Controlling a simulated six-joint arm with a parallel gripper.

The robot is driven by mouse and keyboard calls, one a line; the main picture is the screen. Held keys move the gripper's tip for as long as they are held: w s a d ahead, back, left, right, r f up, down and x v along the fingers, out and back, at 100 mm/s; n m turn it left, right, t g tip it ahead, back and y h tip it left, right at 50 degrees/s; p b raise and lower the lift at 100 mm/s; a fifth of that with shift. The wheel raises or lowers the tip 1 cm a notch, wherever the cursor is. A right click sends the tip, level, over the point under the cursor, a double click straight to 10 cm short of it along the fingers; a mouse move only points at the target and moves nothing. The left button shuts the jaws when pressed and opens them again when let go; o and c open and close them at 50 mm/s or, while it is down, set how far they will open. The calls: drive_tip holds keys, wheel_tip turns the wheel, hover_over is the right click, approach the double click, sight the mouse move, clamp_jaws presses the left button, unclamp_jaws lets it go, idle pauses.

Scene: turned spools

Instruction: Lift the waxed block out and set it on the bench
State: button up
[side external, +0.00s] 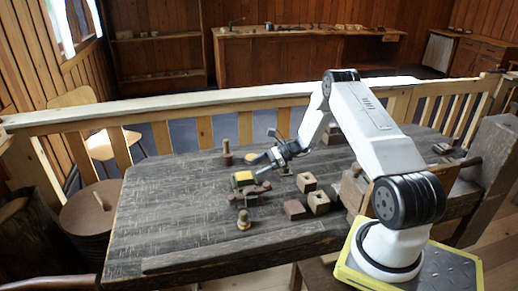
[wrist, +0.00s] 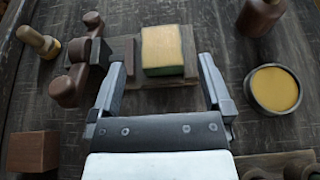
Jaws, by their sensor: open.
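The waxed block, yellow on top with a dark green lower part, sits between brown wooden pieces on the bench in the wrist view (wrist: 163,48). It also shows as a yellow patch in the side view (side external: 243,178). My gripper (wrist: 163,66) is open and empty, its two fingers apart, with the block just ahead and between their lines. In the side view my gripper (side external: 268,158) hangs above the bench, to the upper right of the block. The block's lower sides and how deep it sits are hidden. The dark bench top (side external: 185,205) is weathered.
A round tin of yellow wax (wrist: 274,90) stands right of the block. A brown turned piece (wrist: 72,88) and a pale peg (wrist: 38,42) stand left. A dark spool (wrist: 261,15) stands upper right. Several wooden blocks (side external: 293,209) lie right. The bench's left side is clear.

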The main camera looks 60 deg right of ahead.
sight(237, 177)
drive_tip(key=shift+w+a+f, duration=0.4)
drive_tip(key=shift+x, duration=3.1)
drive_tip(key=c, duration=1.1)
drive_tip(key=shift+c, duration=0.2)
drive_tip(key=shift+r, duration=0.1)
